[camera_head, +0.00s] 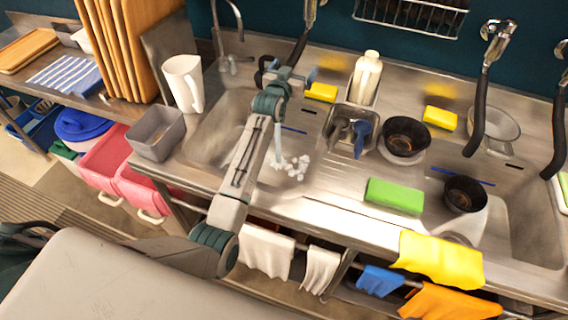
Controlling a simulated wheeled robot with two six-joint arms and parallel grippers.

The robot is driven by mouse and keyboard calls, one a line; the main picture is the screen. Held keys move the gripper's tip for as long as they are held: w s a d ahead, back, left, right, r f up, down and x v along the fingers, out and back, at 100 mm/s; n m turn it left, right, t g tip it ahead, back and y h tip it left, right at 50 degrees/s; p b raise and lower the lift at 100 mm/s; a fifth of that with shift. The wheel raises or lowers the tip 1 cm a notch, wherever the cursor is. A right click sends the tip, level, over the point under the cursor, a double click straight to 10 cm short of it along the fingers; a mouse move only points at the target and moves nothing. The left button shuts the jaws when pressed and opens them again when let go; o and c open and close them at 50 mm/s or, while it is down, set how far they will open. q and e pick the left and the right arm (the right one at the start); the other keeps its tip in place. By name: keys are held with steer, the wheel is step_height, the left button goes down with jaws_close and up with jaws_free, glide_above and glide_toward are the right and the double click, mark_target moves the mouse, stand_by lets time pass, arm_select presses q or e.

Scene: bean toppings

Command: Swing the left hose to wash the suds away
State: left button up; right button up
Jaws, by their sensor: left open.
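The left hose (299,47) is a black-sleeved spray hose hanging from a metal fitting at the back wall. My left arm reaches over the left sink, and its left gripper (287,76) is at the hose's lower end. The gripper is open; its fingers overlap the hose end, and I cannot tell whether they are around it or touching it. A pale streak like water (278,143) runs down below the gripper. White suds (294,167) lie in small clumps on the left sink's metal surface, just right of my forearm. My right gripper is out of view.
A soap bottle (367,77), a small metal bin (341,124), black bowls (405,137), a green sponge (394,196) and yellow sponges (440,118) stand right of the suds. A white pitcher (183,83) and grey tub (156,132) stand left. Another hose (480,108) hangs at right.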

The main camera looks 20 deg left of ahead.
arm_select(q)
steer(key=shift+s+d+f, duration=0.1)
steer(key=shift+d+f, duration=0.05)
steer(key=shift+d, duration=0.5)
steer(key=shift+d+f, duration=0.15)
steer(key=shift+d, duration=0.45)
steer(key=shift+d, duration=2.75)
steer(key=s+p, duration=0.7)
steer(key=s, duration=0.1)
steer(key=shift+a+r, duration=0.25)
steer(key=shift+r, duration=0.05)
